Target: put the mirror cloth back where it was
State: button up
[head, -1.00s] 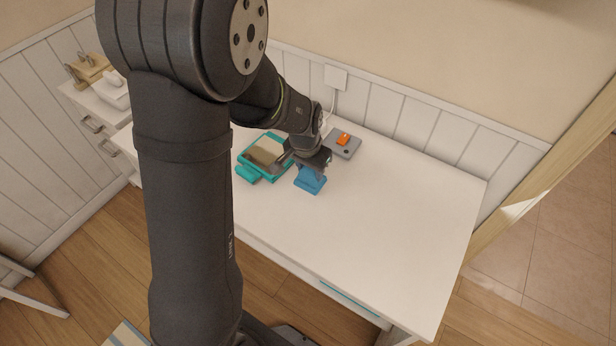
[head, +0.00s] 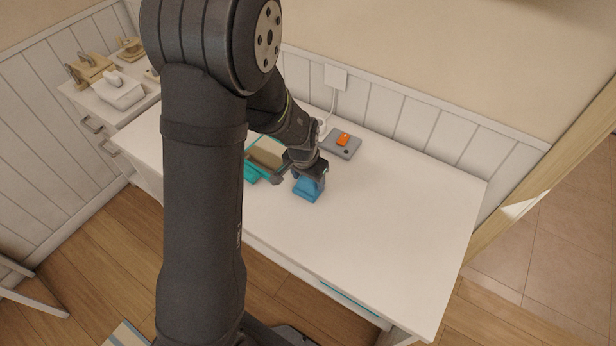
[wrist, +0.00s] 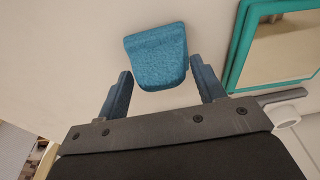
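The blue mirror cloth (head: 308,190) is on the white table, just under my gripper (head: 302,181). In the wrist view the cloth (wrist: 157,55) is a thick, rounded blue piece lying ahead of and between my fingertips. My gripper (wrist: 161,78) is open, its two bluish fingers wide apart, with slim gaps seeming to show beside the cloth. A teal-framed mirror (head: 266,153) lies flat to the left, partly hidden by my arm. Its teal frame and tan reflecting face (wrist: 240,50) show at right in the wrist view.
A grey box with an orange switch (head: 343,139) stands behind my gripper, near a wall outlet (head: 335,77). The table (head: 400,220) is clear to the right and front. A drawer unit with tan and white items (head: 120,90) stands at the far left.

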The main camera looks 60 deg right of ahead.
notch_tip(320, 180, up, 12)
jog(key=a, duration=0.1)
jog(key=shift+a, duration=0.4)
dwell(0.3)
send_near(305, 192)
jog(key=d+f, duration=0.1)
jog(key=f, duration=0.1)
jog(key=d+f, duration=0.1)
jog(key=f, duration=0.1)
jog(key=d+f, duration=0.1)
jog(key=shift+w+d+f, duration=0.1)
jog(key=shift+d+f, duration=0.15)
jog(key=shift+f, duration=0.15)
jog(key=shift+r, duration=0.2)
